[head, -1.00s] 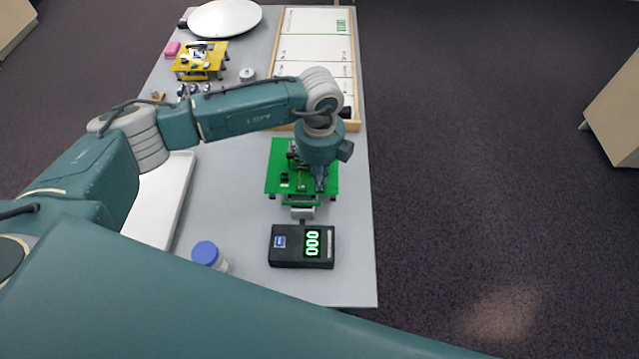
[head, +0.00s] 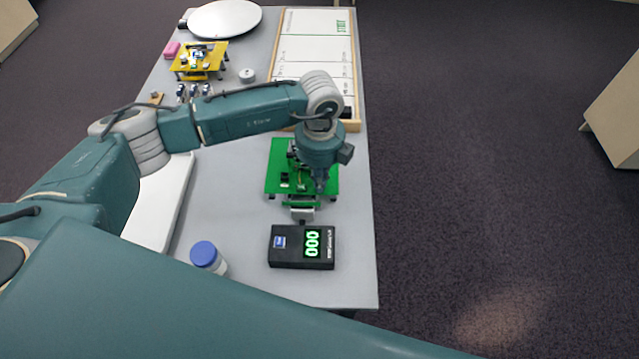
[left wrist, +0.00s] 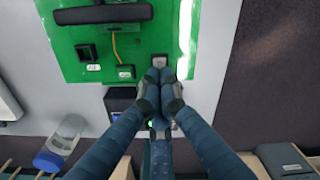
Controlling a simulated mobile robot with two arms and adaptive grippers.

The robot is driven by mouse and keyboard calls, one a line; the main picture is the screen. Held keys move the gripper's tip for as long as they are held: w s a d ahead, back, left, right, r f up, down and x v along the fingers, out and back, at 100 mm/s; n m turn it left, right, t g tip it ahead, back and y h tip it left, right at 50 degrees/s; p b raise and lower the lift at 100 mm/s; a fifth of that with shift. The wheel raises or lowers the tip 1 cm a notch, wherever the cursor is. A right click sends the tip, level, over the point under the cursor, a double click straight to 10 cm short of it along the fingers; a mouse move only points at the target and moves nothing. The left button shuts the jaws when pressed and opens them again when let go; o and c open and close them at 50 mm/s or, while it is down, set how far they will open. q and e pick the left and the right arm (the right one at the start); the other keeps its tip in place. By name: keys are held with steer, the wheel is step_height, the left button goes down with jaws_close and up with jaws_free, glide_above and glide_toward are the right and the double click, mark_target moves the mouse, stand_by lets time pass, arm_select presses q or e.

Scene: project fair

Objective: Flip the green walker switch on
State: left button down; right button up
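The green walker (head: 275,180) stands on the grey table under my left arm, its flat green top facing up. My left gripper (head: 321,186) points down over its right part. In the left wrist view the green top (left wrist: 85,55) carries small dark parts and an orange wire. A small grey switch-like part (left wrist: 160,60) sits near its edge, right at the tips of my left gripper (left wrist: 161,82). The fingers are together and nothing shows between them. I cannot tell whether the tips touch the switch or which way it is set. My right gripper is out of view.
A black box (head: 285,258) with a green "000" display stands in front of the walker. A blue-capped jar (head: 204,254) and a white tray (head: 160,212) are to the left. Behind are a marked white board (head: 316,48), a yellow walker (head: 201,58) and a round white disc (head: 225,18).

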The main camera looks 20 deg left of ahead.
arm_select(q)
steer(key=shift+s, duration=0.1)
steer(key=shift+r+p, duration=0.75)
steer(key=shift+r, duration=0.1)
steer(key=shift+r+p, duration=1.55)
steer(key=shift+r, duration=1.05)
steer(key=shift+f, duration=0.1)
